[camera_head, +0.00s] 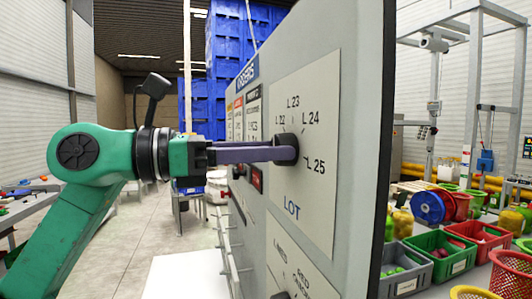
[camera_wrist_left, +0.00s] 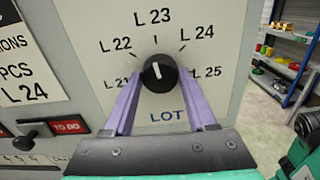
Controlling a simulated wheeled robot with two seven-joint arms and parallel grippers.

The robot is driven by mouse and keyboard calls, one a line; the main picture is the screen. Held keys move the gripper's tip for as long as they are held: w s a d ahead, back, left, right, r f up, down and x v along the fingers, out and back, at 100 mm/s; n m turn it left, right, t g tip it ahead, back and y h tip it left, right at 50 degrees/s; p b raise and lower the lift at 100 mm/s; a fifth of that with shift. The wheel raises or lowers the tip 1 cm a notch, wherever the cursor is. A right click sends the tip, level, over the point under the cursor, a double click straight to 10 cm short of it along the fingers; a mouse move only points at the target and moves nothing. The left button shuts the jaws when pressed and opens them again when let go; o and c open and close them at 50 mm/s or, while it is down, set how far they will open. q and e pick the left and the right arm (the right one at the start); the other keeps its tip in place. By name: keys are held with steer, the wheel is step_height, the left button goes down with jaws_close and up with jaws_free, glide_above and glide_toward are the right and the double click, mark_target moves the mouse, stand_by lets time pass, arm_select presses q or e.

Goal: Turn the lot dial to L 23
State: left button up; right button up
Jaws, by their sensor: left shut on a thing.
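The lot dial (camera_head: 288,147) is a round black knob on a pale plate marked LOT, with labels L 21 to L 25 around it. In the left wrist view the dial (camera_wrist_left: 160,73) has a white line that points up, about toward L 23. My left gripper (camera_head: 276,151) reaches in from the left, its purple fingers at the dial. In the left wrist view the left gripper (camera_wrist_left: 160,84) has one finger on each side of the dial and is shut on it. My right gripper is in neither view.
The dial sits on a grey upright panel (camera_head: 357,120). Left of it are a card (camera_wrist_left: 27,65) reading PCS L 24 and a red TO DO label (camera_wrist_left: 69,126). Blue stacked crates (camera_head: 228,50) are behind.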

arm_select(q)
steer(key=shift+f+m, duration=0.15)
steer(key=shift+m, duration=0.45)
steer(key=o, duration=1.4)
steer(key=b+v, duration=0.4)
steer(key=v, duration=1)
steer(key=shift+s+a, duration=0.1)
steer(key=shift+a, duration=0.2)
